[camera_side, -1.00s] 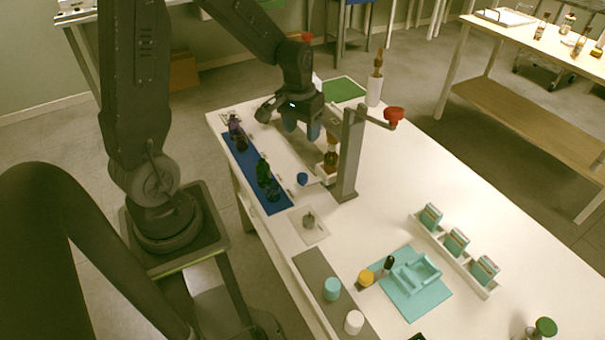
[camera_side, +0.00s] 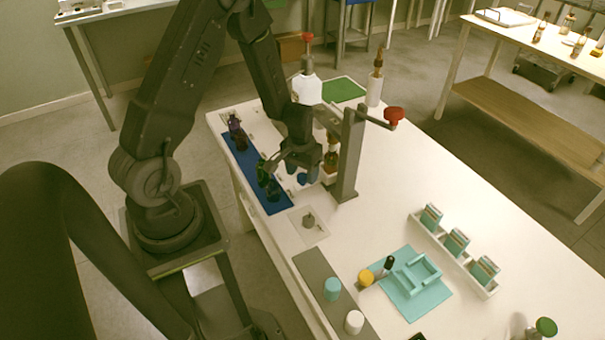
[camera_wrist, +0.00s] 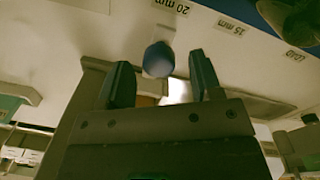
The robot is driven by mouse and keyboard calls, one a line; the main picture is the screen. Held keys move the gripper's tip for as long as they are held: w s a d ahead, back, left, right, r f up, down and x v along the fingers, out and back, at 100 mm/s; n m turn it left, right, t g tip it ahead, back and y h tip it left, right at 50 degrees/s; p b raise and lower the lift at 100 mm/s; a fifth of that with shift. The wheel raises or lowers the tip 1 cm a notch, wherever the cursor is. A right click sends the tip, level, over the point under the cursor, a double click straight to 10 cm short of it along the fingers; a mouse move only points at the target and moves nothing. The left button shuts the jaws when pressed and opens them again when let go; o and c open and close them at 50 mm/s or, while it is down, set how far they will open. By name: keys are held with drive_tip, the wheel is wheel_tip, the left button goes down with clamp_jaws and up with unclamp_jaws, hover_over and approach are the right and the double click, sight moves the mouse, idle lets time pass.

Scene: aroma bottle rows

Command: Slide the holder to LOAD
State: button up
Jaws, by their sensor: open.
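The holder (camera_side: 327,178) is a small pale block with an amber bottle (camera_side: 331,157) on it, beside the grey column. A blue round knob (camera_side: 302,178), seemingly the holder's handle, sits to its left near the table's front side; it also shows in the wrist view (camera_wrist: 158,60). My gripper (camera_wrist: 161,78) is open and points down at the knob, which appears between or just beyond the two fingertips. I cannot tell whether the fingers touch it. Scale labels "20 mm" (camera_wrist: 172,6), "15 mm" (camera_wrist: 237,27) and LOAD (camera_wrist: 296,56) run along the track. The gripper partly hides the holder.
The grey column (camera_side: 350,160) with a red-knobbed arm (camera_side: 393,114) stands close right of my gripper. Dark bottles (camera_side: 236,128) stand on a blue mat (camera_side: 270,203) to the left.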

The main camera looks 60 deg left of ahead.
drive_tip(key=shift+f, duration=0.5)
clamp_jaws()
